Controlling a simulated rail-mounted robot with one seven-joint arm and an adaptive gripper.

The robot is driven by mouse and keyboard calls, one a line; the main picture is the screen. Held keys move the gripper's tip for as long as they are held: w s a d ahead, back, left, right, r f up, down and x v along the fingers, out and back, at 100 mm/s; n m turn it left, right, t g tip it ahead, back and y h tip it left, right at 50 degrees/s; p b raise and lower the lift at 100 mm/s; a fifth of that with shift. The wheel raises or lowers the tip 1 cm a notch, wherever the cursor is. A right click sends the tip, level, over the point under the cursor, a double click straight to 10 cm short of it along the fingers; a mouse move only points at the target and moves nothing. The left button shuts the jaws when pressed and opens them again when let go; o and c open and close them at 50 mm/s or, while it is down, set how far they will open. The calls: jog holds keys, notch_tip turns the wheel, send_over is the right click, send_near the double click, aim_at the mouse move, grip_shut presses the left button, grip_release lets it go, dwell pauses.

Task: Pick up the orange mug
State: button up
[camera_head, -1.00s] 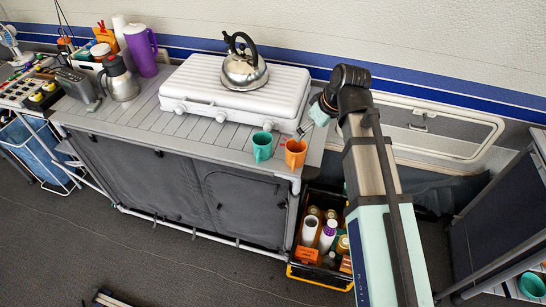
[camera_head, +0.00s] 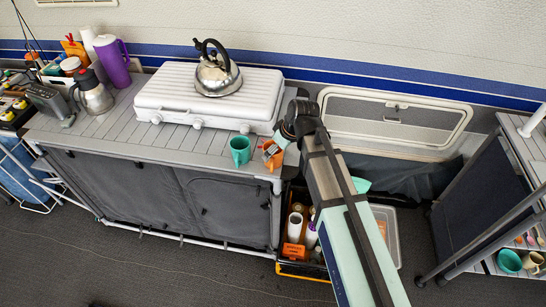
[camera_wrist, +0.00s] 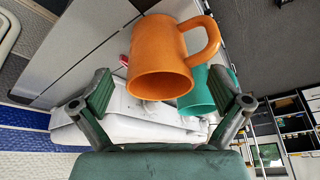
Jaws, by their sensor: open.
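The orange mug (camera_head: 269,161) stands at the right end of the grey slatted counter, partly hidden by my gripper (camera_head: 275,147). In the wrist view the orange mug (camera_wrist: 160,70) shows its side and open rim, with its handle at the upper right. My gripper (camera_wrist: 168,95) is open, with one finger to each side of the mug's rim area. Gaps show between both fingers and the mug, and nothing is held. How deep the mug sits between the fingers is hard to tell.
A teal mug (camera_head: 240,150) stands close to the left of the orange mug. A white stove (camera_head: 170,95) with a kettle (camera_head: 216,76) is behind it. A black crate of jars and bottles (camera_head: 290,255) sits on the floor below the counter's right end.

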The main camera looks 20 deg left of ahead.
jog(key=shift+p+x, duration=1)
jog(key=shift+x, duration=1.7)
jog(key=shift+w, duration=0.1)
jog(key=c, duration=1.1)
